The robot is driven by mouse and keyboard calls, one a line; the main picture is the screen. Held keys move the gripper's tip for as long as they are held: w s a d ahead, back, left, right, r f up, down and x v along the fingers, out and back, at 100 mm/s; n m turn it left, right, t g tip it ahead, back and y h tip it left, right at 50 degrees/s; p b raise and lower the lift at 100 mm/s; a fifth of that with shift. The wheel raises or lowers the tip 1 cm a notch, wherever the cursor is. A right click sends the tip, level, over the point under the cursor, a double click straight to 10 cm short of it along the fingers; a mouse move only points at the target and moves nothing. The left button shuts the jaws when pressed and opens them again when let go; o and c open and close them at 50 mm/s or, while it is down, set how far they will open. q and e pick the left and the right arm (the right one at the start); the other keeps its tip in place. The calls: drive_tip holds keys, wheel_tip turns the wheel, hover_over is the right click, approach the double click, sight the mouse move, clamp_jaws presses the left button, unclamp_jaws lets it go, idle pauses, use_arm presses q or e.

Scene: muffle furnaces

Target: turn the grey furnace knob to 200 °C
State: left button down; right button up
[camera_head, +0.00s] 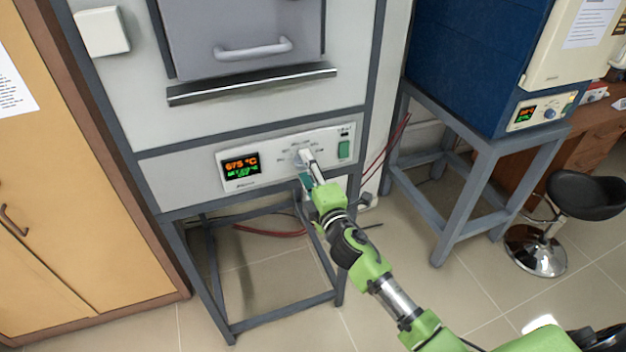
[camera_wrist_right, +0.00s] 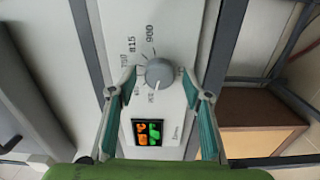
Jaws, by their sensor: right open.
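The grey furnace (camera_head: 190,124) stands in the left half of the head view, with a white control panel (camera_head: 236,156) below its door. Its display (camera_head: 240,167) shows an orange number that looks like 675 °C above smaller green text. The round grey knob (camera_wrist_right: 159,73) shows in the right wrist view, ringed by a printed scale with 900 and 815 legible. My right gripper (camera_head: 306,160) is at the panel. In the wrist view its open fingers (camera_wrist_right: 157,79) stand on either side of the knob, with small gaps visible. The knob is mostly hidden in the head view. My left gripper is out of view.
A green switch (camera_head: 344,150) sits right of the knob. A wooden cabinet (camera_head: 75,200) stands close on the left. A blue furnace (camera_head: 470,65) on a grey stand (camera_head: 484,165) and a black stool (camera_head: 588,195) are at the right. The floor between the stands is mostly clear.

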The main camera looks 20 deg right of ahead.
drive_tip(key=s, duration=1.1)
drive_tip(key=shift+s+d, duration=0.25)
wheel_tip(320, 180, down, 20)
drive_tip(key=s+d+m+g+b, duration=0.1)
drive_tip(key=s+m+g, duration=0.2)
drive_tip(key=g, duration=0.1)
drive_tip(key=s+d+f+m+g+b, duration=0.15)
drive_tip(key=s+f, duration=0.25)
drive_tip(key=f, duration=0.4)
drive_tip(key=s+f+m+g, duration=0.2)
drive_tip(key=s+f, duration=0.2)
drive_tip(key=f, duration=0.3)
drive_tip(key=s+f+m+g+b, duration=0.15)
drive_tip(key=s+f, duration=0.25)
drive_tip(key=f, duration=0.4)
drive_tip(key=s+f+m+g, duration=0.2)
drive_tip(key=s+f, duration=0.4)
drive_tip(key=s, duration=0.5)
drive_tip(key=s+f+m+g+b, duration=0.1)
drive_tip(key=s+f+m+g, duration=0.2)
drive_tip(key=s+f, duration=0.4)
drive_tip(key=s+f+m+g, duration=0.2)
drive_tip(key=s+f, duration=0.5)
drive_tip(key=s, duration=0.8)
drive_tip(key=shift+d+g+h, duration=0.2)
drive_tip(key=shift+g+h, duration=0.1)
drive_tip(key=shift+g, duration=0.2)
